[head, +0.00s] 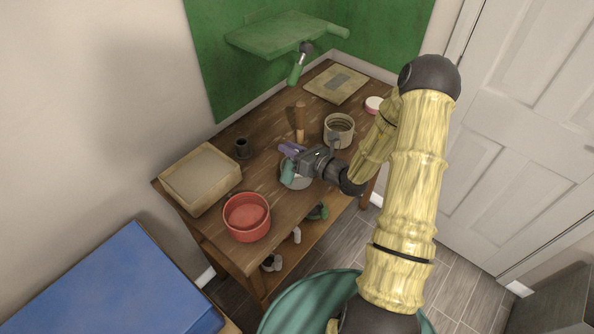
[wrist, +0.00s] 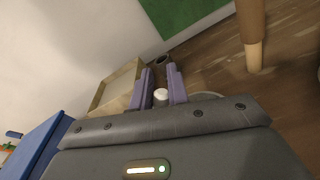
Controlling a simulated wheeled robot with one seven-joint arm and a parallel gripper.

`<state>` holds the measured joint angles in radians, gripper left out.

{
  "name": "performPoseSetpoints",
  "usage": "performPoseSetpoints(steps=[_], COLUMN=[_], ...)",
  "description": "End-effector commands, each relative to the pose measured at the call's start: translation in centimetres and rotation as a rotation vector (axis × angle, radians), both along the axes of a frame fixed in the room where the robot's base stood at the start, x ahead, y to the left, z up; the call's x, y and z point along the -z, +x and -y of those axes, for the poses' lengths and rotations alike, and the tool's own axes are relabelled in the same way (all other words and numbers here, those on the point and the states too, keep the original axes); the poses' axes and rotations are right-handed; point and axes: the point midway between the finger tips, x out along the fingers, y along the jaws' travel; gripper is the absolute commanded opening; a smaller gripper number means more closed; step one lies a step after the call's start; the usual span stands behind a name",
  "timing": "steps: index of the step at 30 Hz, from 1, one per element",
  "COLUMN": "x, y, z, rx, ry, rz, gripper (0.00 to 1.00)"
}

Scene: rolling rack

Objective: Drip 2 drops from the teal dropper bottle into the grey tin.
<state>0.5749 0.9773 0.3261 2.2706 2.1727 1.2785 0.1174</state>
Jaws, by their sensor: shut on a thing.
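My gripper (head: 291,150) has its purple fingers shut on the teal dropper bottle (head: 288,172), over the front middle of the table. In the wrist view, a rounded white part (wrist: 160,97) shows between the fingertips (wrist: 162,88); the teal body is hidden there. The grey tin (head: 303,183) is a pale grey round shape directly below the bottle in the head view, partly covered by bottle and gripper. I cannot tell the gap between bottle and tin, or which way the bottle's tip points. No drop is visible.
A red round tin (head: 236,230) and a beige tray (head: 205,197) stand to the left. A small dark cup (head: 243,150), a wooden post (head: 299,122) and a cream pot (head: 339,140) stand behind the gripper. A green shelf (head: 270,38) hangs above the back.

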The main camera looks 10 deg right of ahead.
Motion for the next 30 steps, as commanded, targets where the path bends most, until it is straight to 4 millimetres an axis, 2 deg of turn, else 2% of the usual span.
performPoseSetpoints(steps=[19,30], x=[-4.5,-4.7], y=[0.0,0.0], z=[-0.1,-0.1], rx=[-0.001,-0.002], ry=[0.002,0.003], rz=[0.001,0.002], gripper=[0.00,0.00])
